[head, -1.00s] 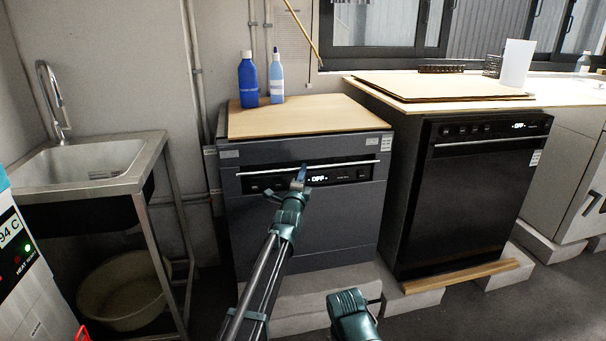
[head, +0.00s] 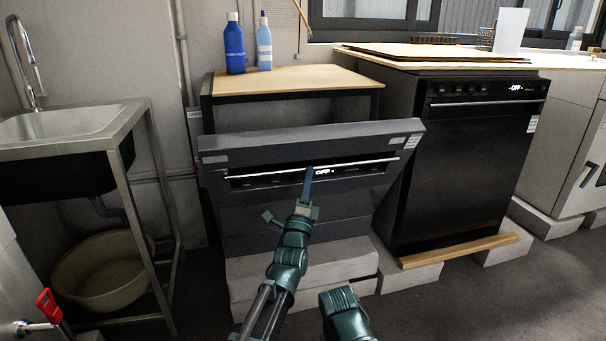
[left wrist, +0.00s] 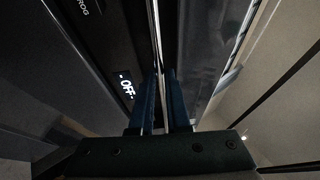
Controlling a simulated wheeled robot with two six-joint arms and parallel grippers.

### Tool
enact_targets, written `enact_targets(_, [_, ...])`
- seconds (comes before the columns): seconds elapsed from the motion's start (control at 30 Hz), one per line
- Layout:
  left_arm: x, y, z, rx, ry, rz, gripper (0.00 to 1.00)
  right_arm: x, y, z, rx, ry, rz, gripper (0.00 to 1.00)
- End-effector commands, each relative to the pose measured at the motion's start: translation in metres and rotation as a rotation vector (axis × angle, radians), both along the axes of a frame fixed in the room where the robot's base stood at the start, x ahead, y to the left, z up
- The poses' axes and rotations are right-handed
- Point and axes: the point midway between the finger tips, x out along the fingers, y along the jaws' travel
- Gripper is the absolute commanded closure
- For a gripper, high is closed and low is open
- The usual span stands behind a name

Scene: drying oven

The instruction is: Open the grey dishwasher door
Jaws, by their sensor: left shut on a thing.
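The grey dishwasher door (head: 290,208) is tilted outward, its top edge away from the cabinet under the wooden top (head: 290,80). A thin silver handle bar (head: 376,161) runs across the door above a black panel reading OFF. My left gripper (head: 309,172) is shut on the handle bar near its middle. In the left wrist view the blue fingers (left wrist: 157,100) stand on both sides of the bar (left wrist: 157,35). Another green part of my own shows at the bottom centre, but no right fingertips show.
A black dishwasher (head: 465,170) stands closed to the right on blocks. A metal sink (head: 75,122) with a basin (head: 103,275) below stands left. Blue bottles (head: 234,45) stand on the wooden top. Grey floor (head: 460,300) is clear in front.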

Motion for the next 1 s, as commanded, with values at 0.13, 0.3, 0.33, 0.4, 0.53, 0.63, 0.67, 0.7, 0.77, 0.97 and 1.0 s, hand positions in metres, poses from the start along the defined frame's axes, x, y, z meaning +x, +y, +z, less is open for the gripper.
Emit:
enact_targets(0.13, [-0.019,-0.007,-0.021,0.0,0.011,-0.004,1.0,0.0,0.0,-0.019,0.0,-0.001,0.0,1.0])
enact_targets(0.3, [-0.029,-0.01,-0.029,0.0,0.013,-0.002,1.0,0.0,0.0,-0.027,0.0,-0.001,0.0,1.0])
enact_targets(0.33, [-0.03,-0.01,-0.03,-0.001,0.013,-0.002,1.0,0.0,0.0,-0.028,0.0,-0.001,0.0,1.0])
enact_targets(0.4, [-0.031,-0.011,-0.031,-0.001,0.013,-0.001,1.0,0.0,0.0,-0.029,0.0,-0.001,0.0,1.0])
enact_targets(0.53, [-0.032,-0.011,-0.032,-0.003,0.013,0.0,1.0,0.0,0.0,-0.029,0.0,-0.001,0.0,1.0])
enact_targets(0.63, [-0.032,-0.01,-0.032,-0.003,0.013,0.001,1.0,0.0,0.0,-0.029,0.0,-0.001,0.0,1.0])
enact_targets(0.67, [-0.032,-0.01,-0.031,-0.003,0.013,0.001,1.0,0.0,0.0,-0.029,0.0,-0.001,0.0,1.0])
enact_targets(0.7, [-0.031,-0.01,-0.032,-0.004,0.014,0.0,1.0,0.0,0.0,-0.029,0.0,-0.001,0.0,1.0])
enact_targets(0.77, [-0.031,-0.01,-0.032,-0.005,0.014,0.001,1.0,0.0,0.0,-0.029,0.0,-0.001,0.0,1.0])
enact_targets(0.97, [-0.031,-0.01,-0.031,-0.005,0.013,0.001,0.64,0.0,0.0,-0.029,0.0,-0.001,0.0,1.0])
enact_targets(1.0, [-0.031,-0.01,-0.031,-0.004,0.012,0.001,0.56,0.0,0.0,-0.029,0.0,-0.001,0.0,1.0])
